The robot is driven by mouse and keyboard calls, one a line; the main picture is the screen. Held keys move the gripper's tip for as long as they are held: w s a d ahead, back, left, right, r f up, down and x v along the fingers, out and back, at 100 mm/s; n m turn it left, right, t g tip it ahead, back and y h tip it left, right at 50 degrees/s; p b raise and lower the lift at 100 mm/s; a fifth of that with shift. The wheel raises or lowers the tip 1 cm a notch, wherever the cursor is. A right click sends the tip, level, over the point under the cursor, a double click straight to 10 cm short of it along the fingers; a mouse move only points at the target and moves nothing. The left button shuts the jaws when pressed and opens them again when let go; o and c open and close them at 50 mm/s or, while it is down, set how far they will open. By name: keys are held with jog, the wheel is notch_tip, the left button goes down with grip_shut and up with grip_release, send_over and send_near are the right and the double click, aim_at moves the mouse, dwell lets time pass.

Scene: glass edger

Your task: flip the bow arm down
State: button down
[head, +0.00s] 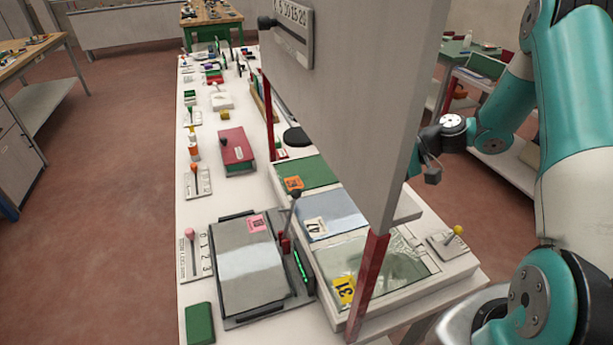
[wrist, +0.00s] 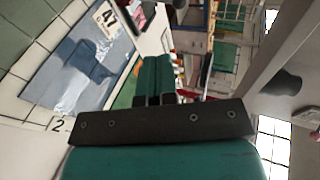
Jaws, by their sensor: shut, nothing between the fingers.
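No part is plainly marked as the bow arm. A dark-knobbed lever (head: 293,210) stands upright beside the glass-topped plate (head: 246,262) in the head view; whether it is the bow arm I cannot tell. Another black-knobbed lever (head: 285,29) sits on the scale plate of the tall grey panel. My gripper shows at the panel's right edge in the head view, its fingers mostly hidden there. In the wrist view my gripper (wrist: 157,62) has its teal fingers together and empty, apart from the blue-grey sheet (wrist: 75,70) labelled 47.
The tall grey panel (head: 375,85) on red posts (head: 368,280) stands between my gripper and the left levers. A tray with glass sheets (head: 405,262) lies below it. A yellow-knobbed lever (head: 447,238) is at right, a pink-knobbed one (head: 194,250) at left.

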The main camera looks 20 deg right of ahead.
dwell(0.3)
jog(key=p, duration=0.4)
send_near(300, 196)
notch_tip(300, 196, down, 4)
jog(key=w+a, duration=0.1)
jog(key=a, duration=0.1)
jog(key=shift+w+a+r+p, duration=0.1)
jog(key=shift+w+a+p, duration=0.15)
jog(key=shift+a+p, duration=0.55)
jog(key=shift+w+a+r+p, duration=0.15)
jog(key=shift+a+p, duration=0.25)
jog(key=shift+a, duration=0.65)
jog(key=shift+f, duration=0.15)
